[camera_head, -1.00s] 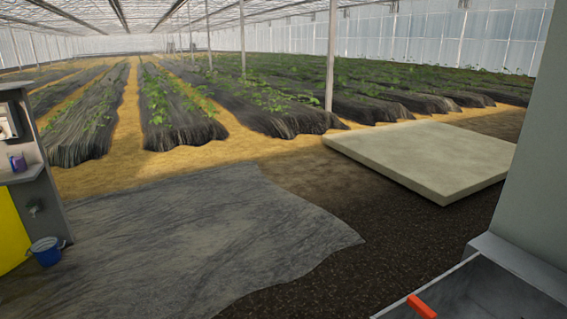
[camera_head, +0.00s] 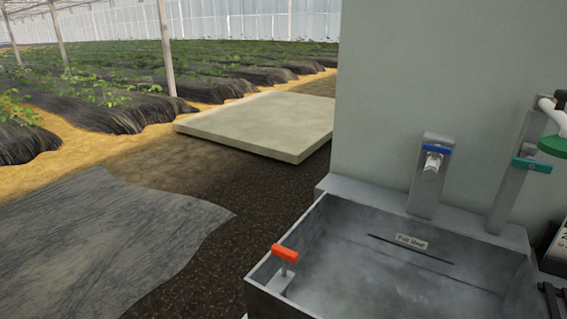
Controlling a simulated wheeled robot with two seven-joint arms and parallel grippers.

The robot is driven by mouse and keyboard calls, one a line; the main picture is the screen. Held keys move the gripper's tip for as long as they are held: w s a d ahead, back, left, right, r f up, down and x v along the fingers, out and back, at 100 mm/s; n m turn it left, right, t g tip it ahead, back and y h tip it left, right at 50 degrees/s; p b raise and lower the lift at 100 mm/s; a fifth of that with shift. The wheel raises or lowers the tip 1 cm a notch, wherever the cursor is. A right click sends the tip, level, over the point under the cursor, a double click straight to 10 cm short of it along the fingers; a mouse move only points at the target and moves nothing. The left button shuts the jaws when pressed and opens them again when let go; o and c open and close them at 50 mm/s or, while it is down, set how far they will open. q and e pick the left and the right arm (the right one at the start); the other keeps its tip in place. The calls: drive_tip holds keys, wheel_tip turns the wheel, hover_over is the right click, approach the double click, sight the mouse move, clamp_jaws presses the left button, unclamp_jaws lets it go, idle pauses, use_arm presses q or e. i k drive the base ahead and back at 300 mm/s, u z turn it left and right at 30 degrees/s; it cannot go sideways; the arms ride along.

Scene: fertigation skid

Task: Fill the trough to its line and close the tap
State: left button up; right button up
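The grey trough (camera_head: 333,236) stands at the lower right, against a pale wall. A dark line with a label reading "Fill line" (camera_head: 412,241) runs along its inner back wall. The inside looks grey and hazy; I cannot tell any water level. A tap with a blue handle (camera_head: 437,149) sits on a grey post behind the trough, its pale spout facing the trough. No stream shows under the spout. A red-orange handle (camera_head: 285,253) stands at the trough's left edge. Neither of my grippers is in view.
A second post with a teal handle (camera_head: 532,165) stands right of the tap, near a green round part (camera_head: 553,146) on white pipe. A pale slab (camera_head: 262,124) lies on the ground. A grey sheet (camera_head: 105,245) covers the floor at left. Dark soil between is clear.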

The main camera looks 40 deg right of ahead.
sight(436, 150)
drive_tip(key=u, duration=0.05)
drive_tip(key=k, duration=0.3)
drive_tip(key=z, duration=0.15)
drive_tip(key=i, duration=0.25)
drive_tip(key=z, duration=1.65)
